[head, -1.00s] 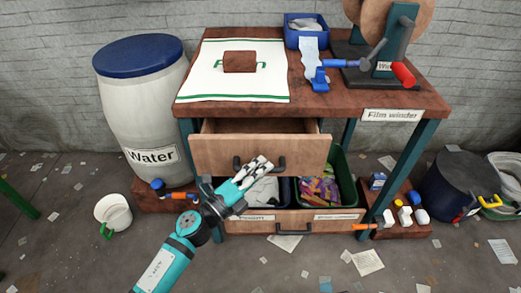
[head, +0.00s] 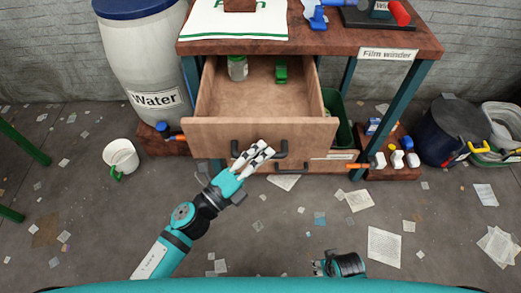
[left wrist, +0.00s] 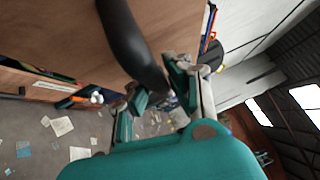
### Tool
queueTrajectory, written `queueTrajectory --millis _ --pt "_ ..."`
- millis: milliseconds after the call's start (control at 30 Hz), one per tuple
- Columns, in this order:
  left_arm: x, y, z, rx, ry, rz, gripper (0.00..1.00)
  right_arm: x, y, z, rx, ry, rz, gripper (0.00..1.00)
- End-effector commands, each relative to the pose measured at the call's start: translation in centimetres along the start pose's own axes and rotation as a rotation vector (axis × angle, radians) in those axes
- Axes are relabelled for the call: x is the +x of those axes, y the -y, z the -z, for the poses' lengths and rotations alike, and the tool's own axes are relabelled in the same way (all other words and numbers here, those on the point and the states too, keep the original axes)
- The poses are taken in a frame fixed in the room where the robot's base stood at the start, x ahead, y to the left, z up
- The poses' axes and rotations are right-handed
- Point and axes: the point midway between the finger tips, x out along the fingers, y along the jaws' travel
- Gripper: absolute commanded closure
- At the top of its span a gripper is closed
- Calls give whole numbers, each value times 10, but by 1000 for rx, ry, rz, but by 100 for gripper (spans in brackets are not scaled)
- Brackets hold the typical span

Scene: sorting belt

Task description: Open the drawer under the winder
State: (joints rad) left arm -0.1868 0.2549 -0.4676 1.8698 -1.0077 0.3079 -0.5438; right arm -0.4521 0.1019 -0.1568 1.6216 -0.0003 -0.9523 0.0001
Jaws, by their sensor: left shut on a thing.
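The wooden drawer (head: 210,128) under the winder table stands well open. A jar (head: 237,70) and a small green object (head: 281,72) lie inside it at the back. My left gripper (head: 262,153) is shut on the dark drawer handle (head: 282,148) and hides its middle. In the left wrist view the handle (left wrist: 130,45) runs as a dark curved bar to the fingers (left wrist: 150,95). My right gripper (head: 320,268) is low in the head view, apart from the drawer; its jaws are too small to read.
The winder table (head: 300,40) stands above the drawer. A lower drawer (head: 340,163) is partly hidden beneath. The Water barrel (head: 145,60) and a white mug (head: 120,155) are left; a dark pot (head: 450,130) is right. The floor in front has scattered papers.

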Motion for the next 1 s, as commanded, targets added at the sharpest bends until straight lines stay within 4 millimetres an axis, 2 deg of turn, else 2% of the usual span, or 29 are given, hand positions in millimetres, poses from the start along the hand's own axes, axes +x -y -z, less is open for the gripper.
queueTrajectory --millis 33,267,300,500,800,867,1000 --pt "-2 -5 0 4 2 -11 100 0 0 0 0 0 0 60" --pt "-2 -5 0 3 3 -12 100 0 0 0 0 0 0 60" --pt "-2 -5 0 3 3 -12 84 0 0 0 0 -1 0 60" --pt "-1 -4 0 1 2 -8 60 0 0 0 0 -1 0 60" --pt "-4 -2 0 -1 2 -4 60 1 0 3 0 -4 1 60" --pt "-9 -2 0 -2 2 -5 60 1 0 2 0 -3 1 60" --pt "-32 -3 0 -3 2 -8 60 0 0 2 0 -2 1 60"
